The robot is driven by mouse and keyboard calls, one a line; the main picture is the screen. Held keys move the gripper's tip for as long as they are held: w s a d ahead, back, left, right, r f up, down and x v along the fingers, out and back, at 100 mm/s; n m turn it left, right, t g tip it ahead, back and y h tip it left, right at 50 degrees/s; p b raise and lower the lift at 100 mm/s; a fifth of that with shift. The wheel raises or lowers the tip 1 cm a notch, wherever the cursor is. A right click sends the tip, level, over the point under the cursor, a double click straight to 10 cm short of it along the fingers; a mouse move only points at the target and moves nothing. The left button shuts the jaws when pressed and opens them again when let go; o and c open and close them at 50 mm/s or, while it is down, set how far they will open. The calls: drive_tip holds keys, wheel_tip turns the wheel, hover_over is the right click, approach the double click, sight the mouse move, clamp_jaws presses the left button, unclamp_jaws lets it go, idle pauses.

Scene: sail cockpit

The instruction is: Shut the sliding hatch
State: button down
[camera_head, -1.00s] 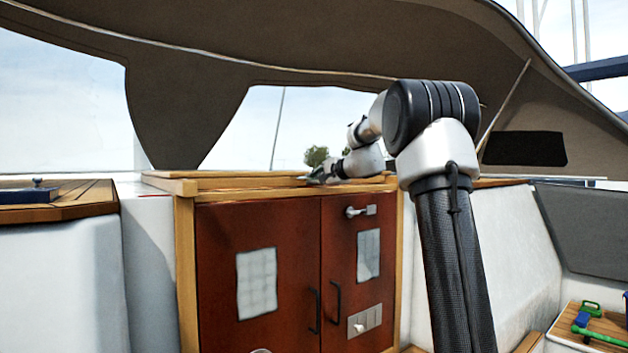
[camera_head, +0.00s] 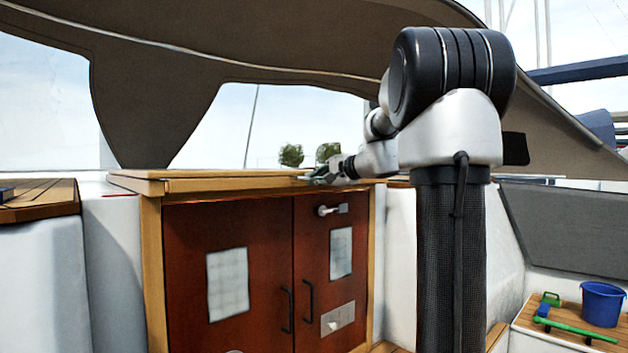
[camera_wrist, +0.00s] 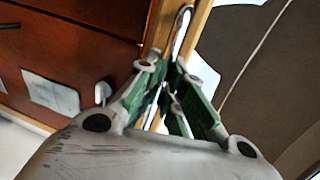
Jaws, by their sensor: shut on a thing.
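The sliding hatch (camera_head: 235,184) is a flat wooden panel on top of the cabin entrance, above two red-brown doors (camera_head: 232,265). Its front edge lies close to the top of the wooden door frame; whether any gap is left behind it cannot be seen. My gripper (camera_head: 318,178) is at the right part of the hatch's front edge. In the wrist view, my gripper (camera_wrist: 172,75) has its green-padded fingers closed around a thin metal handle (camera_wrist: 183,28) at the wooden edge. The grip itself is partly hidden by the fingers.
A wooden-topped seat (camera_head: 40,200) stands at the left. At the right, a slatted bench (camera_head: 575,335) holds a blue bucket (camera_head: 602,303) and a green-handled tool (camera_head: 575,330). A grey canvas hood (camera_head: 250,45) hangs over the entrance.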

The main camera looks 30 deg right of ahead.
drive_tip(key=shift+s+f, duration=0.1)
drive_tip(key=shift+f, duration=0.1)
drive_tip(key=c, duration=1.8)
unclamp_jaws()
drive_tip(key=shift+s+d+r, duration=0.1)
drive_tip(key=shift+s, duration=0.05)
drive_tip(key=v, duration=1.2)
